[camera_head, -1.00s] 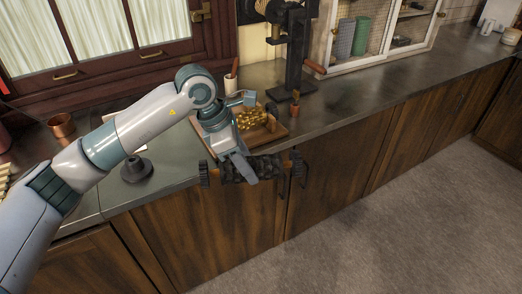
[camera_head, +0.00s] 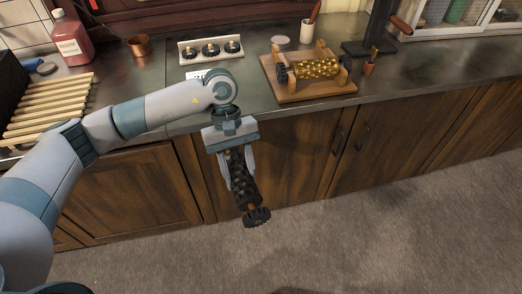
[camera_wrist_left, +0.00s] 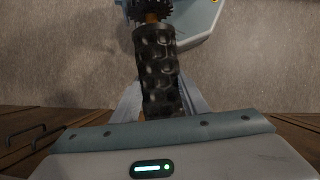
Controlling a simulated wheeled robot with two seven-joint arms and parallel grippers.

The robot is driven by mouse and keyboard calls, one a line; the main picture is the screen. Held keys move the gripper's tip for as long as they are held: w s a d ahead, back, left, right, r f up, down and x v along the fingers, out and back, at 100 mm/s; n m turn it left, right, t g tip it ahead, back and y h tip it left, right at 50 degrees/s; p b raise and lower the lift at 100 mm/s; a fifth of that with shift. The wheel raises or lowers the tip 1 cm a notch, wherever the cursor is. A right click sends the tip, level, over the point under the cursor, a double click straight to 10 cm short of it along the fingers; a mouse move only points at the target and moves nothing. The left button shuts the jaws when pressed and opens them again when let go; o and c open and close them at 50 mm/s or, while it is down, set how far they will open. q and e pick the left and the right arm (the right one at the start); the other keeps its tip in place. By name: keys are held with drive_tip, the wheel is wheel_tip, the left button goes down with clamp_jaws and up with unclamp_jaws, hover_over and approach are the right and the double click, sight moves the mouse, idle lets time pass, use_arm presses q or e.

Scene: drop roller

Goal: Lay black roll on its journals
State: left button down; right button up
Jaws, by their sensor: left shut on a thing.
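My left gripper (camera_head: 239,184) is shut on the black roll (camera_head: 237,166), with a finger on either side of it. The roll is dark with a bumpy pattern and has a black toothed gear (camera_head: 257,217) at its near end. It hangs in front of the counter, over the floor, pointing toward me; its far end is hidden under the gripper. The roll also shows in the left wrist view (camera_wrist_left: 158,70) between the fingers. On the counter, a wooden stand (camera_head: 290,95) with upright posts carries a gold patterned roll (camera_head: 314,68). My right gripper is not in view.
A white rack (camera_head: 187,58) with black round pieces stands left of the stand. A cup with a wooden-handled tool (camera_head: 308,29) is behind the stand, and a small orange pot (camera_head: 370,68) is at its right. A slatted wooden rack (camera_head: 50,105) lies at left. The counter's front edge (camera_head: 300,106) lies beyond the roll.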

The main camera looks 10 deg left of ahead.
use_arm(q)
drive_tip(key=s+a+f+m+y, duration=0.2)
drive_tip(key=s+a+f+m, duration=0.2)
drive_tip(key=s+a+m, duration=0.2)
drive_tip(key=shift+s+a+f, duration=0.15)
drive_tip(key=shift+s+a, duration=0.5)
drive_tip(key=shift+a, duration=0.25)
drive_tip(key=shift+d, duration=0.1)
